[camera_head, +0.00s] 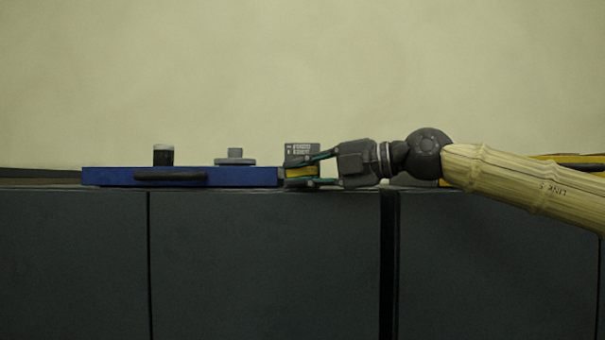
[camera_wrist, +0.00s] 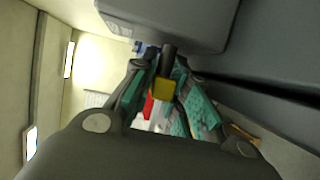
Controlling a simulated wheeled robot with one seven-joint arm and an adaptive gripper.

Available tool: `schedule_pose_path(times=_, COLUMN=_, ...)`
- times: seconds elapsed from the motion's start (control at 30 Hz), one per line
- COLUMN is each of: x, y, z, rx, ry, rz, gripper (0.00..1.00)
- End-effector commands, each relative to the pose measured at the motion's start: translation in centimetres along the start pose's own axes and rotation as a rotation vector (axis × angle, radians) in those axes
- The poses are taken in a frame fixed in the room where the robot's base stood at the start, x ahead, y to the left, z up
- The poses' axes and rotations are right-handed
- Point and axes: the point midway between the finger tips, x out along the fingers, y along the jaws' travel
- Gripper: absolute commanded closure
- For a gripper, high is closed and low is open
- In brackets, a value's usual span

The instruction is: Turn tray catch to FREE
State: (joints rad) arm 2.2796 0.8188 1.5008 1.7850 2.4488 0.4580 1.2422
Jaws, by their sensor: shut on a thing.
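A low blue plate (camera_head: 232,177) lies on the dark counter, with a dark handle bar (camera_head: 170,177) on its near side. On it stand a dark knob with a pale top (camera_head: 163,157) and a grey knob on a flat disc (camera_head: 235,155). My gripper (camera_head: 288,172) reaches in from the right, level, at the plate's right end. Its fingers are shut on a yellow piece (camera_head: 300,171). In the wrist view the yellow piece (camera_wrist: 164,89) shows between the teal fingers, beside a dark round bar (camera_wrist: 168,56). I cannot read any catch marking.
A grey block with white lettering (camera_head: 300,152) stands just behind my fingers. A yellow and black object (camera_head: 575,159) lies at the far right, partly behind my arm. The dark counter (camera_head: 270,265) fills the lower view. The wall behind is bare.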

Motion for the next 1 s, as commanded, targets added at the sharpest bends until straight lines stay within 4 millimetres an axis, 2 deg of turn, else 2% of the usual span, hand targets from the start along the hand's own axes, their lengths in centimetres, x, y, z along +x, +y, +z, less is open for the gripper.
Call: schedule_pose_path(times=1.0, x=0.12, y=0.05, z=-0.05, rx=-0.362, ry=-0.001, rz=-0.875, gripper=1.0)
